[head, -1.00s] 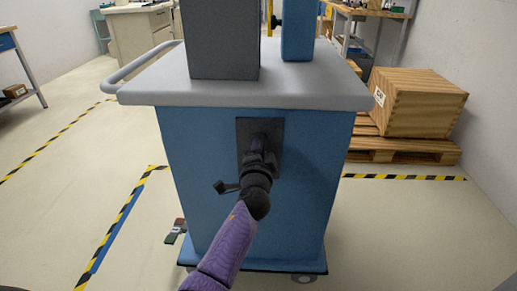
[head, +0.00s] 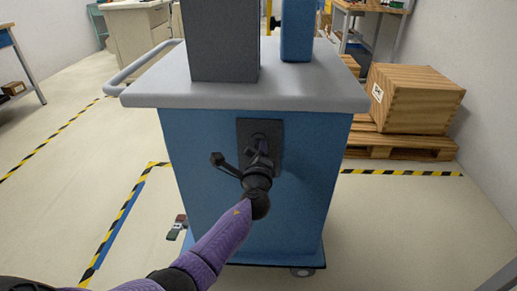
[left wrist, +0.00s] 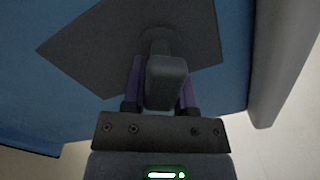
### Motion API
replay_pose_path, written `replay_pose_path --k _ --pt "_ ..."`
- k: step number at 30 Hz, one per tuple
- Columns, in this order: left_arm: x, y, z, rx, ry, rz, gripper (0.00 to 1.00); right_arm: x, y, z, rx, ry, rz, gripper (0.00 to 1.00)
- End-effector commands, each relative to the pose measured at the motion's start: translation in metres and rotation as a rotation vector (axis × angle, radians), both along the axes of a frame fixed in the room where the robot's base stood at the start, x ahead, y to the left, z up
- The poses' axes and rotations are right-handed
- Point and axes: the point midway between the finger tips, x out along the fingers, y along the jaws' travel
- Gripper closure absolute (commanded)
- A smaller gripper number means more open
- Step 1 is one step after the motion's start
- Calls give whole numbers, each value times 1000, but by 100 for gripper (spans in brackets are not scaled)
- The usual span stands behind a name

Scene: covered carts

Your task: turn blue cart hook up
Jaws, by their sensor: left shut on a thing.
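The blue cart (head: 205,190) stands in front of me with a grey top (head: 250,98). A dark square plate (head: 246,127) is fixed on its front, and the dark hook (head: 260,139) sticks out of it. My left gripper (head: 261,154) is at the hook, shut on it, and hides much of it. In the left wrist view the hook (left wrist: 166,82) is a dark block between the two purple fingers, with the plate (left wrist: 100,48) tilted behind it. Which way the hook's end points is hard to tell. My right gripper is not seen.
A dark grey box (head: 222,40) and a blue upright box (head: 297,30) stand on the cart top. A wooden crate (head: 418,98) sits on a pallet (head: 400,148) at right. The floor beside the cart is mostly clear, with striped tape (head: 125,215).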

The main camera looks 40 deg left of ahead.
Motion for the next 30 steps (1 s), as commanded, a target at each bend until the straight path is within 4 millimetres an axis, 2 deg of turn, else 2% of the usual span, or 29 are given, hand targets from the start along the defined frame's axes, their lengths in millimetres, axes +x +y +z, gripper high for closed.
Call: replay_pose_path --k 18,30 --pt "-1 1 0 493 305 -2 100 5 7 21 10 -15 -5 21" --pt "-2 1 -2 744 460 -2 100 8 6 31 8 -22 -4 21"
